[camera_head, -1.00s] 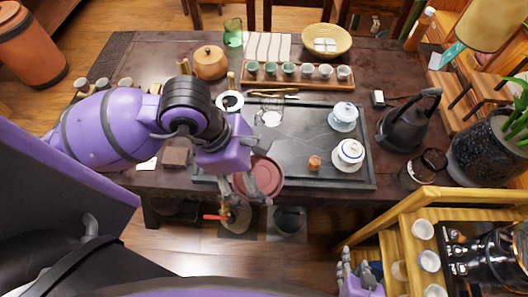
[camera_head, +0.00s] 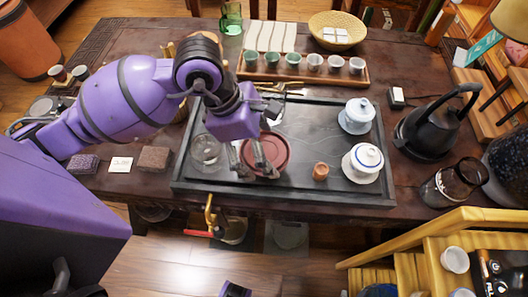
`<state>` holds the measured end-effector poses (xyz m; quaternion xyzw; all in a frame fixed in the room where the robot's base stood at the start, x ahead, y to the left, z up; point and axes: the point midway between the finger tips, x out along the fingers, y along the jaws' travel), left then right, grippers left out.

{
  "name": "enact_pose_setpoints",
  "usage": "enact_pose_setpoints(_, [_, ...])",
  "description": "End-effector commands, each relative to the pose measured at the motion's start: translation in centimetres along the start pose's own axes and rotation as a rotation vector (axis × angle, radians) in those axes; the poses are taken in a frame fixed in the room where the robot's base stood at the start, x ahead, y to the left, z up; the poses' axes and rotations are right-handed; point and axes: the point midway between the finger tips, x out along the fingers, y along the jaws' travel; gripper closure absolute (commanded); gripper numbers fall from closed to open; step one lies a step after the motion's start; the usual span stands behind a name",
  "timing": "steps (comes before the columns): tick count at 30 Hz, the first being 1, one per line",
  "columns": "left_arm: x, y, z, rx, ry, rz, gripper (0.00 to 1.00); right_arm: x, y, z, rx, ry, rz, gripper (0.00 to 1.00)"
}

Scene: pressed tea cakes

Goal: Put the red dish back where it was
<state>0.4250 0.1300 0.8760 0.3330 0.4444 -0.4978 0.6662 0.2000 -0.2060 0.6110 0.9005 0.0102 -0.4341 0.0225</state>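The red dish (camera_head: 279,151) is a round, shallow, dark red dish at the front middle of the dark tea tray (camera_head: 320,197). My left gripper (camera_head: 252,166) is at its left side, one finger outside the rim and the other over the dish. It appears shut on the dish's left rim. The fingers hide part of the dish, and I cannot tell whether it touches the tray.
A clear glass cup (camera_head: 205,150) stands left of the dish. A small brown cup (camera_head: 320,172), a white lidded bowl (camera_head: 364,158) and another lidded bowl (camera_head: 357,113) are to the right. Cups (camera_head: 314,62) line the back. A black kettle (camera_head: 426,132) stands right.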

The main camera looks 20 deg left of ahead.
Motion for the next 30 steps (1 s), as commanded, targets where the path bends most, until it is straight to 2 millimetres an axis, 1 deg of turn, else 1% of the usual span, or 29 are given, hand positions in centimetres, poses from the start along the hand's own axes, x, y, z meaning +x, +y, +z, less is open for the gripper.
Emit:
enact_pose_setpoints(5, [1.0, 0.8, -0.2, -0.001, -0.001, -0.001, 0.55, -0.4, 0.1, 1.1, 0.001, -0.019, 0.002, 0.60])
enact_pose_setpoints(9, [3.0, 0.9, -1.0, -0.002, -0.001, -0.003, 0.55, -0.5, 0.2, 1.7, 0.000, -0.029, 0.003, 0.60])
enact_pose_setpoints(12, [3.9, 0.9, -1.4, 0.000, -0.001, -0.001, 0.55, -0.4, 0.1, 1.6, 0.000, -0.027, 0.002, 0.60])
enact_pose_setpoints(19, [3.9, 0.9, -1.4, 0.002, -0.001, 0.001, 0.55, -0.2, 0.1, 1.2, -0.001, -0.020, 0.000, 0.60])
enact_pose_setpoints(23, [4.3, 0.9, -1.6, 0.002, 0.000, 0.000, 0.55, 0.0, 0.0, 1.5, -0.002, -0.022, 0.000, 0.60])
enact_pose_setpoints(24, [4.3, 0.8, -1.6, 0.001, 0.001, -0.001, 0.11, 0.1, 0.0, 1.4, -0.003, -0.020, -0.001, 0.60])
enact_pose_setpoints(27, [4.3, 0.9, -1.6, 0.001, 0.001, -0.001, 0.00, 0.1, 0.0, 1.2, -0.003, -0.017, -0.001, 0.60])
enact_pose_setpoints(30, [4.2, 0.9, -1.6, 0.001, 0.001, -0.001, 0.00, 0.1, 0.0, 1.1, -0.003, -0.015, -0.001, 0.60])
